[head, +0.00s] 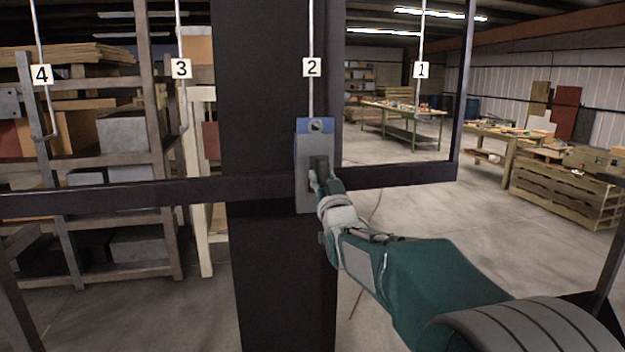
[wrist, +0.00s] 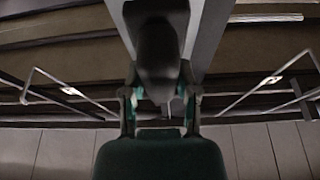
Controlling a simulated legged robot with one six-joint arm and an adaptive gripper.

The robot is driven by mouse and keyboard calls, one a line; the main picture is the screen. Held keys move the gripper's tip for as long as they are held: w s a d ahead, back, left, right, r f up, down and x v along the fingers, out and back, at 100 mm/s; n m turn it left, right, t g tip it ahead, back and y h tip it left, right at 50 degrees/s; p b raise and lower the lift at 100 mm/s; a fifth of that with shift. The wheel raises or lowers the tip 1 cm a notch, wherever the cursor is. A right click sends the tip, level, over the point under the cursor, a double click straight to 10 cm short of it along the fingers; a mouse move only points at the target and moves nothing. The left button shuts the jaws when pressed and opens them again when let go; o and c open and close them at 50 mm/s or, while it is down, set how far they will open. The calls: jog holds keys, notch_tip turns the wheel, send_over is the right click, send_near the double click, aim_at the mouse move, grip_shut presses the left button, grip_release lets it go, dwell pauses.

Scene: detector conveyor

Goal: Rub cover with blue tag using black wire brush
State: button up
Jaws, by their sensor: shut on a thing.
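The cover with the blue tag (head: 328,127) is a flat grey panel (head: 304,150) hanging upright under the label 2, in front of a dark post. My gripper (head: 317,180) is in front of its middle and lower part, shut on the black wire brush (head: 319,163). The brush overlaps the panel's face in the head view; whether its bristles touch cannot be told. In the wrist view the brush (wrist: 155,45) is a dark block between the fingers of my gripper (wrist: 160,98). A grey strip, likely the cover (wrist: 210,35), shows behind it. The bristles are hidden.
Hanging rods carry labels 4 (head: 41,74), 3 (head: 181,68) and 1 (head: 421,69). A dark horizontal rail (head: 400,174) crosses behind the cover. Shelves (head: 110,160) stand left; workbenches (head: 405,115) and a wooden crate (head: 565,190) stand right. Floor between is clear.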

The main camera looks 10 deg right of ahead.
jog(key=shift+d, duration=0.2)
jog(key=shift+w+r, duration=0.1)
jog(key=shift+r, duration=0.9)
jog(key=shift+a, duration=2.1)
jog(key=s, duration=0.6)
jog(key=shift+r, duration=0.2)
jog(key=shift+s, duration=0.1)
jog(key=s, duration=0.3)
jog(key=shift+r, duration=0.1)
